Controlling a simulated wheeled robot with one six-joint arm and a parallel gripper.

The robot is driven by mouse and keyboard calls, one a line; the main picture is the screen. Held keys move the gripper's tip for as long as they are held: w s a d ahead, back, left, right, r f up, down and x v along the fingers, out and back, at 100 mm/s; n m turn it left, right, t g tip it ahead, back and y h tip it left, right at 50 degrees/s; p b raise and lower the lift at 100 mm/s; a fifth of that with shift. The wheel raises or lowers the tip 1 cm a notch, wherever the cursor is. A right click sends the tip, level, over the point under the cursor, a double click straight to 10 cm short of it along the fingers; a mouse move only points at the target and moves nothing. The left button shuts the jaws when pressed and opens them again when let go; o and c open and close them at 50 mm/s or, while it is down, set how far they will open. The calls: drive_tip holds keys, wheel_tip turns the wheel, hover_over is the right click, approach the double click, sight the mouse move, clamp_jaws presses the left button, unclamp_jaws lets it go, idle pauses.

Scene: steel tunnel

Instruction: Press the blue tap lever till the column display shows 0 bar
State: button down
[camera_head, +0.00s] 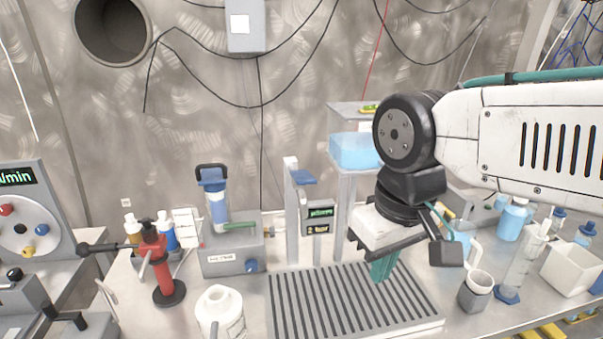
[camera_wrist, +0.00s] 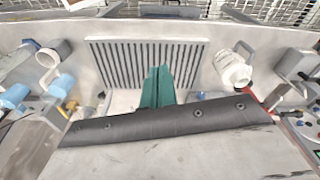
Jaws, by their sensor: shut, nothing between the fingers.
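A grey column (camera_head: 292,225) stands behind the slatted drip tray in the head view. A blue tap lever (camera_head: 303,177) sticks out near its top. A small dark display (camera_head: 320,213) with green characters is on the column below the lever; its reading is too small to make out. My gripper (camera_head: 382,268) has teal fingers pointing down over the right part of the tray, to the right of the column and apart from the lever. The fingers are shut and empty; they also show in the wrist view (camera_wrist: 157,88). I cannot make out the lever in the wrist view.
The slatted tray (camera_head: 310,306) lies in front of the column. A white bottle (camera_head: 219,312) and a red clamp stand (camera_head: 162,268) are on the left. A filter unit (camera_head: 217,205) stands left of the column. A grey cup (camera_head: 476,292) and bottles crowd the right.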

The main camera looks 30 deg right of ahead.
drive_tip(key=shift+r, duration=0.1)
wheel_tip(320, 180, up, 23)
drive_tip(key=n+g, duration=0.4)
drive_tip(key=n, duration=1.1)
hover_over(304, 177)
drive_tip(key=w+d, duration=0.1)
drive_tip(key=w, duration=0.3)
drive_tip(key=shift+y, duration=0.4)
drive_tip(key=shift+s, duration=0.1)
drive_tip(key=x, duration=1.4)
drive_tip(key=shift+s, duration=0.1)
